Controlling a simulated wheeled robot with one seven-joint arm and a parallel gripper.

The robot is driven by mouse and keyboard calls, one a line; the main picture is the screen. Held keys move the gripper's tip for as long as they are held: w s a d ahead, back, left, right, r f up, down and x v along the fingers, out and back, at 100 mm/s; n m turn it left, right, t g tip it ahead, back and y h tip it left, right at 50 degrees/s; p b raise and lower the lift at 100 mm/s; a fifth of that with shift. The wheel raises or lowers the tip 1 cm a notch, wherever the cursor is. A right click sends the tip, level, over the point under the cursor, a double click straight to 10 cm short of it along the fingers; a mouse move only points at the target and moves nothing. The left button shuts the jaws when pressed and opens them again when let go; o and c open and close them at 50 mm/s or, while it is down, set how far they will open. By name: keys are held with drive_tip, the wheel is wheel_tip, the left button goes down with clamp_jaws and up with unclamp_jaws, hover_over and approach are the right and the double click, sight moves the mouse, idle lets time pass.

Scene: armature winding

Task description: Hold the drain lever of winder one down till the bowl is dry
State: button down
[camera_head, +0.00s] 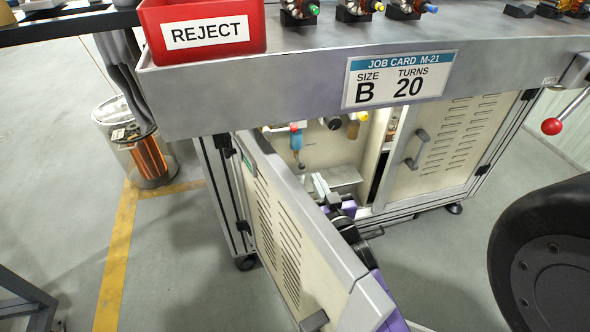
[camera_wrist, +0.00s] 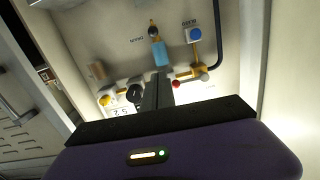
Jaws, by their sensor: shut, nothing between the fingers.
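The bowl is a small translucent blue cylinder (camera_head: 296,142) inside the open cabinet under the bench. It also shows, upside down, in the wrist view (camera_wrist: 161,55). A small black-and-brass fitting (camera_wrist: 153,31) at its lower end, beside an inverted DRAIN label, looks like the drain lever. Whether it is pressed cannot be told. My gripper (camera_head: 320,184) is in the cabinet opening, below and right of the bowl, apart from it. In the wrist view its fingers (camera_wrist: 158,88) are shut and empty, overlapping the row of fittings in the picture. The liquid level is too small to read.
The open door (camera_head: 290,235) stands left of my arm. A closed louvred door (camera_head: 440,150) is on the right. Inside are a red knob (camera_wrist: 176,84), a yellow knob (camera_wrist: 105,100), a black gauge (camera_wrist: 135,94) and a blue button (camera_wrist: 196,34). The bench edge (camera_head: 250,100) overhangs.

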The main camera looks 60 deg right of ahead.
sight(300, 161)
drive_tip(key=shift+w, duration=0.1)
drive_tip(key=w+d+f+b, duration=0.3)
drive_tip(key=w+d+f, duration=0.1)
drive_tip(key=w+d, duration=0.3)
drive_tip(key=shift+d+f+b, duration=0.25)
drive_tip(key=shift+d+b, duration=0.1)
drive_tip(key=shift+d, duration=0.15)
drive_tip(key=shift+s, duration=0.1)
